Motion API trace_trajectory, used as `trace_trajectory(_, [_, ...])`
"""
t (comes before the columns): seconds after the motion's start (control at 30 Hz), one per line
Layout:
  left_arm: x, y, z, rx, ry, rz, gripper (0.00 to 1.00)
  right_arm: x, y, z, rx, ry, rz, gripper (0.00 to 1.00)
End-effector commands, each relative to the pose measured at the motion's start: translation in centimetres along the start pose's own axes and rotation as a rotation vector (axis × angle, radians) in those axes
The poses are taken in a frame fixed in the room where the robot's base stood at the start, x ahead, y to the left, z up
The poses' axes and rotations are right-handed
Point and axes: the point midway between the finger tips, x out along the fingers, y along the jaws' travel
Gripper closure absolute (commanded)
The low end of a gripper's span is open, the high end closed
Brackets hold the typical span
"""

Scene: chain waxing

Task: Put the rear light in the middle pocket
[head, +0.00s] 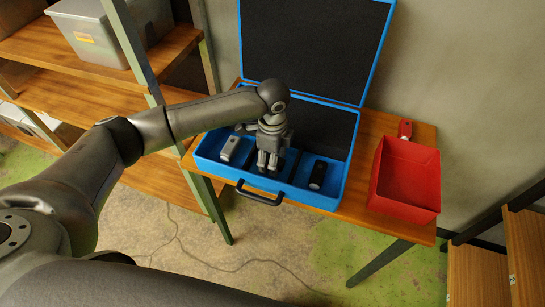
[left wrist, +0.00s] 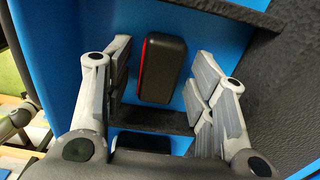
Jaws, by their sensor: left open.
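The rear light (left wrist: 163,68), a black block with a red edge, sits between the fingers of my left gripper (left wrist: 163,85) in the left wrist view. The fingers stand open on both sides, with a gap to the light. In the head view my left gripper (head: 270,160) reaches down into the middle of the open blue case (head: 232,176). There the fingers hide the light. It appears to be in the middle pocket; whether it rests fully on the floor I cannot tell. My right gripper is out of view.
A silver-grey light (head: 230,148) lies in the left pocket and a black device (head: 318,174) in the right one. The case lid (head: 315,45) stands open behind. A red bin (head: 405,178) stands on the table to the right, with a red object (head: 405,128) behind it.

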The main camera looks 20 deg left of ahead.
Motion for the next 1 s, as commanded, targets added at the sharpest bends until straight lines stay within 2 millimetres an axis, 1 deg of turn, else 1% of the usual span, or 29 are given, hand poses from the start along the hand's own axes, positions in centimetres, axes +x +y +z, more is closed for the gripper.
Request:
trace_trajectory(0.07, [-0.6, -0.1, 0.0, 0.001, 0.001, -0.003, 0.49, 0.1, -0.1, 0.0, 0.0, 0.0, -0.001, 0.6])
trace_trajectory(0.17, [-2.0, -0.1, 0.0, 0.001, 0.002, -0.004, 0.49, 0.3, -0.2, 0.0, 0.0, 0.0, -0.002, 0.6])
trace_trajectory(0.4, [-7.2, -0.1, 0.0, 0.001, 0.002, -0.005, 0.49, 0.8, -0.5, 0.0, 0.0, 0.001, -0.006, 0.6])
trace_trajectory(0.5, [-9.2, -0.1, 0.0, 0.0, 0.001, -0.005, 0.49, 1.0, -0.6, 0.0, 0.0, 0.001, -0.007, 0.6])
trace_trajectory(0.6, [-10.7, -0.1, 0.0, -0.001, 0.001, -0.003, 0.49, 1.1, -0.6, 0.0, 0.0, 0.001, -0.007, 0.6])
trace_trajectory(0.7, [-11.6, -0.1, -0.1, 0.0, 0.002, -0.002, 0.49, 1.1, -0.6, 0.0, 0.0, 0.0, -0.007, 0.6])
trace_trajectory(0.8, [-12.1, 0.0, 0.0, 0.0, 0.001, 0.0, 0.49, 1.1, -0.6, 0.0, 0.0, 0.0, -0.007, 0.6])
trace_trajectory(1.0, [-12.2, 0.0, 0.0, 0.0, 0.001, 0.0, 0.49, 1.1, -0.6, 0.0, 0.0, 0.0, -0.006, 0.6])
